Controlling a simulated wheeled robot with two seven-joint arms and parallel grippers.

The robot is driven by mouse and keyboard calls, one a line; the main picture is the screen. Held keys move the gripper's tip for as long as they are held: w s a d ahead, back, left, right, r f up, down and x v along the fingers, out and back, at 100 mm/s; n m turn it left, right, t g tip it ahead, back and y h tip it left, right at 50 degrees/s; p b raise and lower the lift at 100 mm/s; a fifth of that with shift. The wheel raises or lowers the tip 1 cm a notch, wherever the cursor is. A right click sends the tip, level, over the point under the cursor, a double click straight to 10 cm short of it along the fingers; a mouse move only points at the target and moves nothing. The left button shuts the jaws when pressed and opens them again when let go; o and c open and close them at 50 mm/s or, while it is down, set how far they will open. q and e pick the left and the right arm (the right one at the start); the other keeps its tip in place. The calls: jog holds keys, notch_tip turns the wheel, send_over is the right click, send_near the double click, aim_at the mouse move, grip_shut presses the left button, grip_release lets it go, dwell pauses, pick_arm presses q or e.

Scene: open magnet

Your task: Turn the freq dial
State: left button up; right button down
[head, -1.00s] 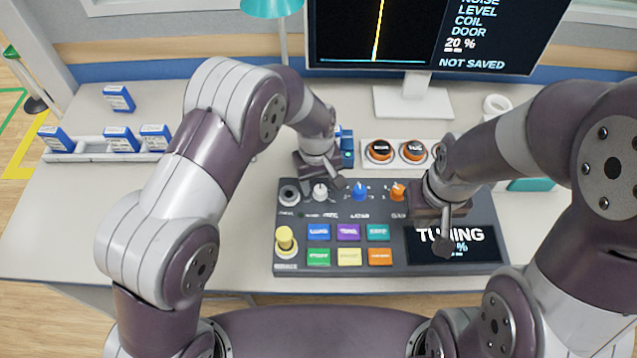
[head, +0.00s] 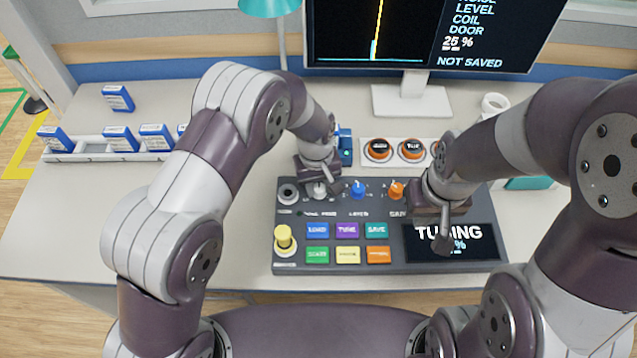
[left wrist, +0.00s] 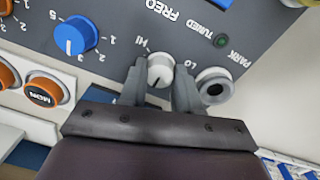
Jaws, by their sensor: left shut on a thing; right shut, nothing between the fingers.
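The freq dial is a white knob (left wrist: 160,72) between the HI and LO marks in the left wrist view, below the FREQ label. In the head view the white dial (head: 319,190) shows just under my left gripper (head: 320,183). My left gripper's two fingers (left wrist: 158,85) stand on either side of the dial and are shut on it. My right gripper (head: 442,240) is shut and empty over the panel's screen (head: 470,250), which reads TUNING. The monitor (head: 440,38) shows 25 % and NOT SAVED.
A blue knob (head: 358,190) and an orange knob (head: 396,190) stand right of the dial. Coloured buttons (head: 347,231) and a yellow knob (head: 284,238) lie nearer the front. Round orange-ringed buttons (head: 378,150) are behind the panel.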

aim_at(317, 186)
pick_arm(q)
jog(key=m, duration=0.4)
jog(key=shift+m+p, duration=0.3)
jog(key=shift+m, duration=0.1)
jog(key=m, duration=0.4)
jog(key=shift+m, duration=0.4)
jog(key=o, duration=1.1)
jog(key=shift+c, duration=0.2)
notch_tip(317, 186, up, 13)
jog(key=shift+w+a+f+b, duration=0.15)
jog(key=shift+b, duration=0.15)
